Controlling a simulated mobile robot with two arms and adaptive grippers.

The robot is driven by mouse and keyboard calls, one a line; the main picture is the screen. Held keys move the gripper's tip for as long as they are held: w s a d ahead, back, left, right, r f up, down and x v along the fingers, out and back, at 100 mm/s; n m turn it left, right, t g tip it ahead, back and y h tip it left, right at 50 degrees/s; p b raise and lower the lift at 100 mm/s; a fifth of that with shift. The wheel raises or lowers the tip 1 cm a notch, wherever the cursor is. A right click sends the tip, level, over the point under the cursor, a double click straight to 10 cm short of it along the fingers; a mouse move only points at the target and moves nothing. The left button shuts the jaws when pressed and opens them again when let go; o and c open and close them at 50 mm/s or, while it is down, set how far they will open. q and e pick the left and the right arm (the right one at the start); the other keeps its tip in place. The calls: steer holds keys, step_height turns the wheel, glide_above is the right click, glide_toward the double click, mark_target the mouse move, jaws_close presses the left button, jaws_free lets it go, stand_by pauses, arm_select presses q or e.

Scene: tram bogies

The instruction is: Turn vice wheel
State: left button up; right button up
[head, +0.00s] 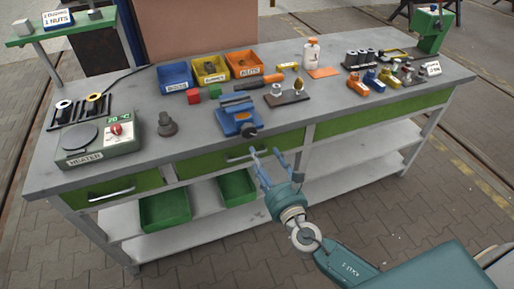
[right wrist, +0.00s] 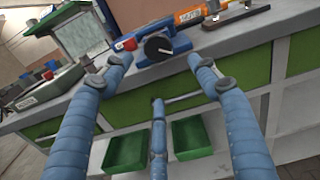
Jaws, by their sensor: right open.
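The blue vice (head: 238,117) stands at the front edge of the grey workbench (head: 330,112). Its dark round wheel (head: 250,131) faces the front. An orange-handled tool lies just behind it. My right gripper (head: 266,157) is open and empty, in front of the bench and a little below and right of the wheel, apart from it. In the right wrist view the wheel (right wrist: 158,46) and vice (right wrist: 178,44) show ahead, between the tips of the two upper fingers. The third finger is below. My left gripper is not in view.
A heater (head: 100,138) and a dark knob-like part (head: 167,125) stand left of the vice. Blue, yellow and orange bins (head: 243,65) stand behind. A small stand (head: 288,97) is to the right. Green drawers (head: 235,150) lie below the bench top. The floor in front is clear.

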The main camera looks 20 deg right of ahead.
steer(key=shift+s, duration=1.05)
steer(key=shift+c, duration=0.5)
